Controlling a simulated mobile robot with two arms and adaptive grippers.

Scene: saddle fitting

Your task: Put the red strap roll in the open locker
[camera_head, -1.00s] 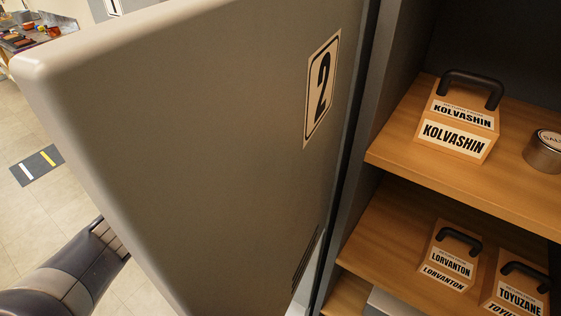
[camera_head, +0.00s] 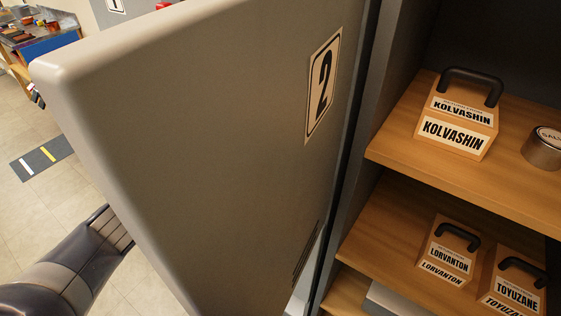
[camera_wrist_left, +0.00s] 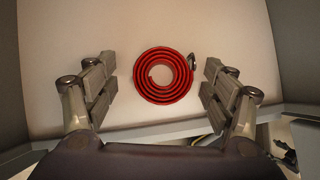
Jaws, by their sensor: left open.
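In the left wrist view the red strap roll (camera_wrist_left: 165,97) is a flat spiral coil with a dark metal end piece at its upper right. It appears against a pale, plain surface (camera_wrist_left: 235,40). My left gripper (camera_wrist_left: 160,66) is open, with one finger on each side of the roll and gaps to both. In the head view the grey locker door (camera_head: 200,130) marked 2 stands open and fills the middle. My left arm (camera_head: 75,262) comes in from lower left and passes behind the door, so its gripper is hidden there. My right gripper is out of view.
Right of the door, wooden shelves (camera_head: 395,215) hold handled blocks labelled KOLVASHIN (camera_head: 452,133), LORVANTON (camera_head: 440,262) and TOYUZANE (camera_head: 512,290), plus a metal tin (camera_head: 543,150). A cluttered bench (camera_head: 50,42) stands far left.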

